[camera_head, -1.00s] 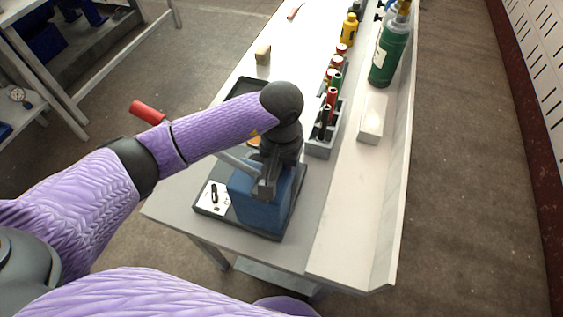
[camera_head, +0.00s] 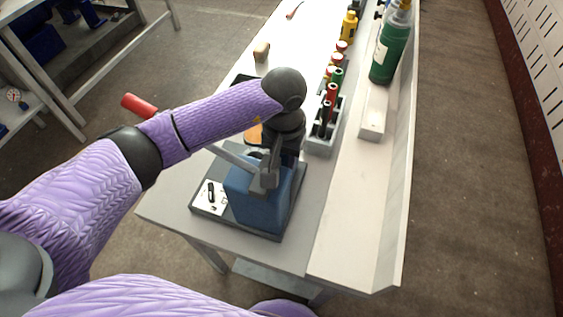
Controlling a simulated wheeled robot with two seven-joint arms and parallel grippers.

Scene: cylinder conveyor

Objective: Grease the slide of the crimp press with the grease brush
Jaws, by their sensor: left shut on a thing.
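The crimp press (camera_head: 258,205) stands at the near end of the table, a blue body on a dark base plate. Its grey lever runs up and left behind my arm to a red handle (camera_head: 139,105). My left gripper (camera_head: 284,150) is over the back right of the press, pointing down. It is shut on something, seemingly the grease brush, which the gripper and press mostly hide. An orange patch (camera_head: 254,135) shows just left of the gripper; I cannot tell what it belongs to. The slide and any brush contact are hidden. My right gripper is out of view.
A grey rack (camera_head: 324,145) with several red and green-topped items stands behind the press. A green bottle (camera_head: 390,55), a yellow bottle (camera_head: 348,27) and a wooden block (camera_head: 261,52) are farther back. The right-hand strip of the table is clear in front.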

